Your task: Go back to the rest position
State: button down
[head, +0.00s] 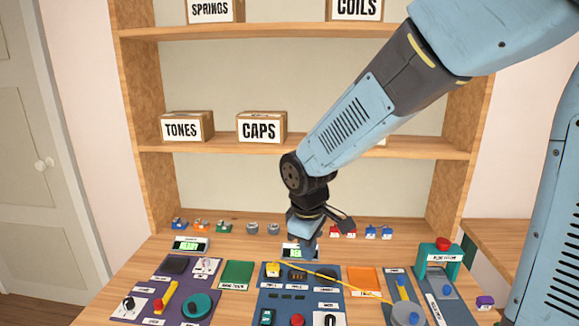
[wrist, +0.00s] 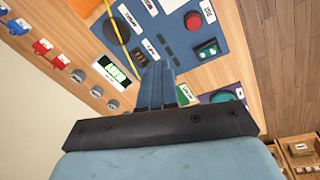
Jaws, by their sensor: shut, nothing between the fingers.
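My gripper (head: 308,243) is shut and empty. It hangs above the back middle of the workbench, in front of the small green display (head: 299,252), which it partly covers in the head view. In the wrist view the two fingers (wrist: 157,72) lie together, with the blue panel (wrist: 225,42) beyond them and the lit display (wrist: 112,70) to their left. I cannot tell the exact height of the fingertips above the bench. My arm comes in from the upper right.
A shelf unit (head: 140,100) stands behind, with TONES (head: 187,126) and CAPS (head: 262,127) boxes. A purple panel (head: 152,292) lies left and a teal press-like stand (head: 440,262) right. A yellow cord (head: 335,282) crosses the middle. Several small coloured parts line the bench's back.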

jog(key=s+d+r+m+t, duration=0.2)
jog(key=s+d+r+m, duration=0.4)
jog(key=d, duration=0.3)
jog(key=s+d+r+m+t, duration=0.1)
jog(key=s+d+r+m, duration=0.5)
jog(key=d+r, duration=0.2)
jog(key=shift+s+d+r+t, duration=0.2)
jog(key=shift+d+r+t, duration=0.15)
jog(key=shift+d, duration=0.9)
